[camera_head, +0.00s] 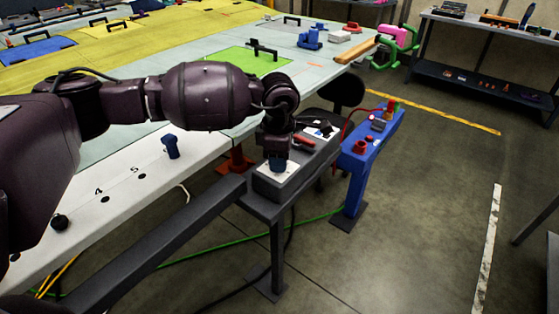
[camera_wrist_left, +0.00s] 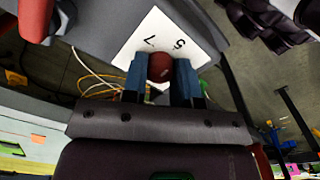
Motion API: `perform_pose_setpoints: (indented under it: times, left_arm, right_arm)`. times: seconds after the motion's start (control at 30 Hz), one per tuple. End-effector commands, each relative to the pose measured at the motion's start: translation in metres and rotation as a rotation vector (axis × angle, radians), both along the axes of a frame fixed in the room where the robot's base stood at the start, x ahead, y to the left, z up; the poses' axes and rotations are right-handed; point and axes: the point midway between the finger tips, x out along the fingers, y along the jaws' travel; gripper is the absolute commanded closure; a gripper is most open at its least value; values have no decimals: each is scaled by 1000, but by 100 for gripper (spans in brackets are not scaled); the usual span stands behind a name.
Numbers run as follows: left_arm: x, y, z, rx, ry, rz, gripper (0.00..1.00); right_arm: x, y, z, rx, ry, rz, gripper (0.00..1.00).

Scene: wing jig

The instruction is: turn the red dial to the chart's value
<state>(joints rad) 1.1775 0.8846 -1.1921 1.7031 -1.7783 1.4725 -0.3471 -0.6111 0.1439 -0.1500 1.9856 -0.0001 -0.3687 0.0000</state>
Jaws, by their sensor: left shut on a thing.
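The red dial (camera_wrist_left: 160,67) is in the left wrist view, between the two blue fingers of my left gripper (camera_wrist_left: 161,82). The gripper is shut on it. A white plate (camera_wrist_left: 177,33) lies around the dial and shows the numbers 5 and 7; the rest of its scale is hidden. In the head view my left gripper (camera_head: 278,166) points down at the white plate (camera_head: 287,177) on a grey box (camera_head: 262,183), and hides the dial. A second white card (camera_head: 321,130) lies farther back on the box; its writing is too small to read. My right gripper is not in view.
A red part (camera_head: 304,143) sits on the box beside my gripper. A blue stand (camera_head: 366,152) with red and green parts is to the right. The long wing table (camera_head: 115,188) with a blue peg (camera_head: 171,146) is to the left. Open floor lies at the right.

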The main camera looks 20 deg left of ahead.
Motion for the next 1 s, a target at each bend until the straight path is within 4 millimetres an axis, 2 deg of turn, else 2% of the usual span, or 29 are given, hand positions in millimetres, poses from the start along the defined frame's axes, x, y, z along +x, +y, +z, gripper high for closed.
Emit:
perform_pose_setpoints:
  times: [0.67, 0.7, 0.8, 0.87, 1.0]
  left_arm:
    - [0, 0, 1, -2, -2, -60, 97]
    - [0, 0, 1, -2, -2, -60, 68]
    - [0, 0, 1, -2, -2, -60, 53]
    - [0, 0, 1, -1, -1, -60, 47]
    - [0, 0, 1, -1, -1, -60, 47]
  right_arm:
    - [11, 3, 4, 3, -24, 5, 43]
    - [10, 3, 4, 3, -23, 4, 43]
    - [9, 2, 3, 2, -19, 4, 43]
    - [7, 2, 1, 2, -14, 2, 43]
    - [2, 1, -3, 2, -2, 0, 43]
